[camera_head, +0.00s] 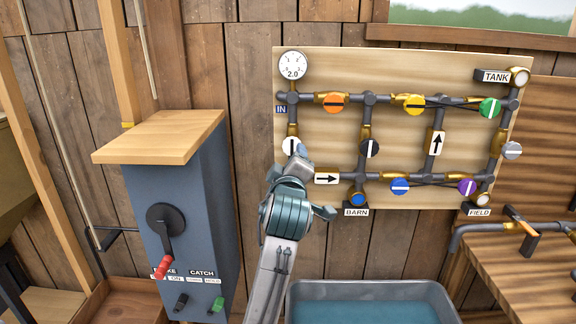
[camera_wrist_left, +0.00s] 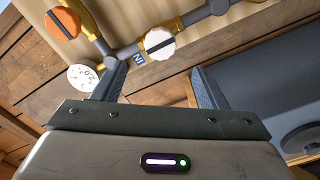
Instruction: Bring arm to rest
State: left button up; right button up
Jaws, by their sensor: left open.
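My left gripper (camera_head: 299,155) is in front of the pipe board (camera_head: 400,75), close to the white valve knob (camera_head: 289,143), which it partly covers in the head view. In the left wrist view the fingers (camera_wrist_left: 158,88) stand wide apart with nothing between them. The white knob (camera_wrist_left: 160,43) shows beyond the fingertips there; I cannot tell whether a finger touches it. The orange knob (camera_wrist_left: 62,22) and the gauge (camera_wrist_left: 82,77) also show there. My right gripper is not in view.
A blue-grey cabinet (camera_head: 185,220) with a wooden top, a crank with a red handle (camera_head: 163,267) and small levers stands to the left. A water trough (camera_head: 360,312) is below the board. A wooden bench (camera_head: 515,260) with pipes is at the right. Open space lies between cabinet and board.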

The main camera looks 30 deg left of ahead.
pick_arm(q)
jog(key=s+d+f+m+g+h, duration=0.15)
jog(key=s+f+m, duration=0.3)
jog(key=f, duration=0.75)
jog(key=s+d+f+m+g+h, duration=0.1)
jog(key=s+f+m+g+h, duration=0.3)
jog(key=f, duration=0.7)
jog(key=s+d+f+m+g+h, duration=0.1)
jog(key=s+f+m+g, duration=0.15)
jog(key=s+f, duration=0.5)
jog(key=s+d+f+m+g+h, duration=0.15)
jog(key=s+f+m, duration=0.25)
jog(key=s, duration=0.6)
jog(key=s+d+f+m+g, duration=0.25)
jog(key=s+f, duration=0.35)
jog(key=s, duration=0.3)
jog(key=a+f+g, duration=0.1)
jog(key=a+f, duration=0.1)
jog(key=f, duration=1.3)
jog(key=a+f+g, duration=0.1)
jog(key=a+f, duration=0.1)
jog(key=f, duration=1.4)
jog(key=s+f, duration=1.8)
jog(key=shift+s+a+g, duration=0.25)
jog(key=shift+a+g, duration=0.05)
jog(key=shift+a, duration=0.1)
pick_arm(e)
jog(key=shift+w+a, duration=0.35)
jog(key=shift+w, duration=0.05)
